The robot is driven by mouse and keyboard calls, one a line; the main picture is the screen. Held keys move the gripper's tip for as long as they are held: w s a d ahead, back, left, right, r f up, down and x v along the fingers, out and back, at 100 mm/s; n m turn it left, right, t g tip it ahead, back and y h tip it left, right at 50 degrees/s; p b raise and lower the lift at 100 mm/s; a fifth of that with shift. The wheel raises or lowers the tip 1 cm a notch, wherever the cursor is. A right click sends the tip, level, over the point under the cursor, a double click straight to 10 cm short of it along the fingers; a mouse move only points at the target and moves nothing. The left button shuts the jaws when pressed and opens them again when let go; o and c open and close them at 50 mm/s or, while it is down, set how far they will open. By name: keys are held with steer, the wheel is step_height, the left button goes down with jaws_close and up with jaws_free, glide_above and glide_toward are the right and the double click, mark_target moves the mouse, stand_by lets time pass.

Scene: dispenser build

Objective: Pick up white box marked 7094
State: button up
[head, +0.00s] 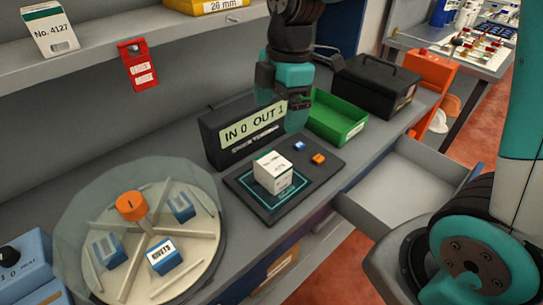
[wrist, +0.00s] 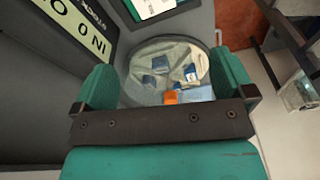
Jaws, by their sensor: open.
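A white box (head: 272,172) with a green-edged top stands upright on the black pad (head: 300,196) in front of the "IN 0 OUT 1" display. Its marking is too small to read. My gripper (head: 284,100) is open and empty, above and behind the box on the pad, close to the display, not touching that box.
A round clear-walled dispenser (head: 206,240) with an orange knob and blue bins stands left of the pad. The display (head: 252,133) rises behind the pad. Small blue (head: 299,146) and orange (head: 319,158) blocks lie on it. A green tray (head: 338,117) and open drawer (head: 400,185) are at right.

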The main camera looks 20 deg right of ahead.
mark_target(273, 162)
steer(key=f+p, duration=0.1)
steer(key=f, duration=0.2)
steer(key=w+f+n, duration=0.1)
steer(key=f, duration=0.3)
steer(key=w+f+n+p, duration=0.1)
steer(key=f, duration=0.3)
steer(key=shift+p, duration=0.35)
steer(key=f, duration=0.1)
steer(key=f+p, duration=0.1)
steer(key=f, duration=0.1)
steer(key=s+f+p, duration=0.1)
steer(key=f, duration=0.1)
steer(key=shift+a+f, duration=0.1)
steer(key=shift+a, duration=0.2)
steer(key=shift+f, duration=0.6)
steer(key=shift+w, duration=0.1)
steer(key=c, duration=1)
steer(key=shift+c, duration=0.2)
steer(key=shift+r, duration=0.15)
